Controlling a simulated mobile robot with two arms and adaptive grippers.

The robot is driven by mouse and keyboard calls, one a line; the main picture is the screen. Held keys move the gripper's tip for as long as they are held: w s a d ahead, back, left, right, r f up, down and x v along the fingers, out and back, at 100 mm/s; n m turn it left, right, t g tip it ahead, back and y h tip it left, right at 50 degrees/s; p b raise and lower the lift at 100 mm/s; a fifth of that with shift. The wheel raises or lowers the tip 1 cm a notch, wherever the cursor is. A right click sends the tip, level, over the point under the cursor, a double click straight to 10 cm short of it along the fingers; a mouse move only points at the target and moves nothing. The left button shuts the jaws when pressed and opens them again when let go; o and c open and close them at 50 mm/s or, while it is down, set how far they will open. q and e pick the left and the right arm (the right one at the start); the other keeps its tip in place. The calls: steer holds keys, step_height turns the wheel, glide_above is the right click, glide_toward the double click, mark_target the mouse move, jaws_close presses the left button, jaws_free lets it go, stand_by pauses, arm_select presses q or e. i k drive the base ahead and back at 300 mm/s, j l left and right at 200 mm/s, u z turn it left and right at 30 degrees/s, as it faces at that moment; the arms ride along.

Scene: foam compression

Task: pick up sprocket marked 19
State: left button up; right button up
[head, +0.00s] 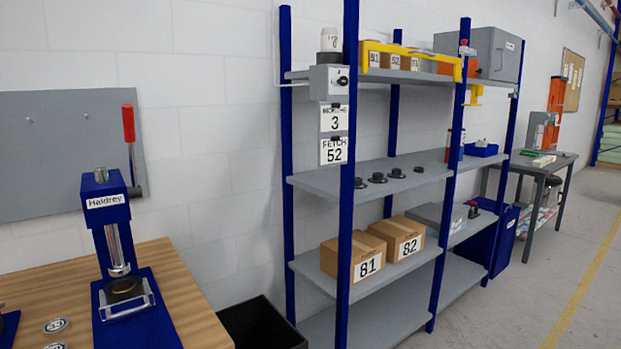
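No number 19 is legible anywhere in the head view. Several small dark round parts (377,178) lie in a row on the middle shelf (325,183) of the blue-framed rack; they may be sprockets, but any marks on them are too small to read. Two small round metallic discs, one of them fully visible (55,326), lie on the wooden bench at the lower left; their marks are not readable. A dark round piece (124,290) sits at the base of the blue press. Neither of my grippers is in view.
The blue press (107,215), labelled Haldrey, stands on the wooden bench (190,300). A black bin (262,325) stands between bench and rack. Boxes 81 (352,262) and 82 (398,238) sit on a lower shelf. Floor at right is clear.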

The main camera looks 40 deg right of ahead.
mark_target(396, 173)
steer(key=i+l+z, duration=0.1)
steer(key=z, duration=0.35)
steer(key=i+l+z, duration=0.2)
steer(key=z, duration=0.3)
